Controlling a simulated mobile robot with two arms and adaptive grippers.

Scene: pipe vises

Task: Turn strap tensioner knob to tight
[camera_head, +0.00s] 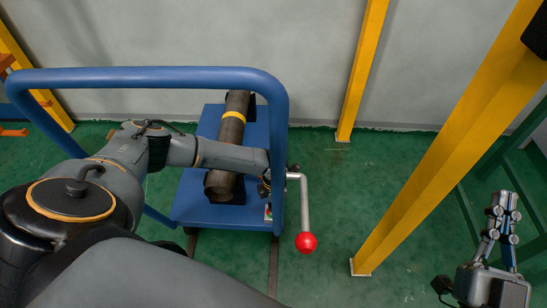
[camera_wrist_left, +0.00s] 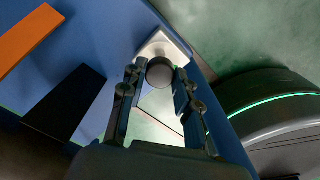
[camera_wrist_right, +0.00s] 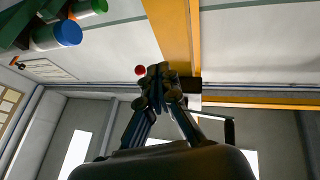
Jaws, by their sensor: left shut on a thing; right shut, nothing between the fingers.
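A round dark grey knob (camera_wrist_left: 160,71) sits on a pale square plate (camera_wrist_left: 176,46) at the blue cart in the left wrist view. My left gripper (camera_wrist_left: 157,84) is shut on the knob, one finger on each side. In the head view my left arm reaches across the cart, and its fingers and the knob are largely hidden by the blue rail. A dark pipe (camera_head: 219,175) with a yellow band (camera_head: 234,115) lies on the cart. My right gripper (camera_head: 503,215) is shut and empty at the far right, away from the cart.
The blue cart (camera_head: 192,207) has a tubular blue rail (camera_head: 150,77) around my left arm. A grey crank with a red ball (camera_head: 306,242) hangs at its right. A yellow post (camera_head: 440,150) stands between the cart and my right gripper. Green floor is clear beyond the crank.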

